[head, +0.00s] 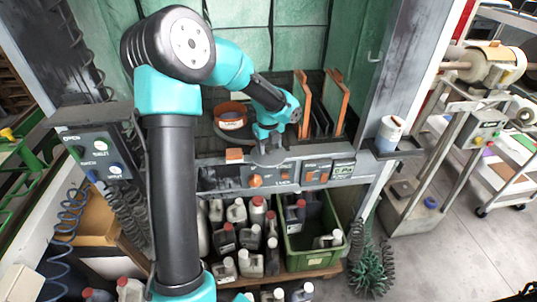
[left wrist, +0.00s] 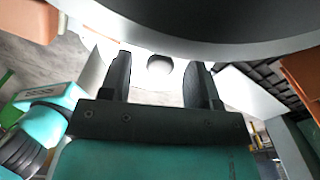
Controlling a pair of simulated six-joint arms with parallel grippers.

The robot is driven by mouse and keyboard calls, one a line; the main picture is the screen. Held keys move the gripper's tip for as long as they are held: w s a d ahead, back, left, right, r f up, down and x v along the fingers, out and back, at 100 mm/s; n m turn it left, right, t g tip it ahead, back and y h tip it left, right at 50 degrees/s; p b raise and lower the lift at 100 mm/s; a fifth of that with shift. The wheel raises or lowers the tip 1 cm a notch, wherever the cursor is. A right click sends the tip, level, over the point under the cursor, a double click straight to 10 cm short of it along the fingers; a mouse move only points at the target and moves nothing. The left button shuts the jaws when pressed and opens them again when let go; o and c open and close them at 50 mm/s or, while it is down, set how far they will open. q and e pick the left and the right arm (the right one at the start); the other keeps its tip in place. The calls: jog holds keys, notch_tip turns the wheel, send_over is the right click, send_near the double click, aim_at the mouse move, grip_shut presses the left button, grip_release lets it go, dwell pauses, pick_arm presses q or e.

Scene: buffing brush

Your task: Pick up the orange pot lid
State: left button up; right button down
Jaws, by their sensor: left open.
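My left gripper (head: 269,156) hangs at the front edge of the work bay, right of an orange round pot (head: 231,122). In the left wrist view the fingers of my left gripper (left wrist: 158,68) stand apart. A small dark round shape shows between them; I cannot tell whether it is near or far. I cannot clearly make out a separate orange lid. A small orange piece (head: 234,155) lies at the front edge, left of my gripper. My right gripper is not in view.
A large dark curved body with a grey rim (left wrist: 190,18) fills the top of the left wrist view. Orange-edged panels (head: 301,98) stand right of my gripper. A switch panel (head: 272,178) runs below it. A green crate (head: 312,257) and several bottles stand underneath.

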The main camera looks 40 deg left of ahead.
pick_arm(q)
jog(key=shift+f, duration=0.35)
jog(key=shift+c, duration=0.3)
jog(key=c, duration=0.9)
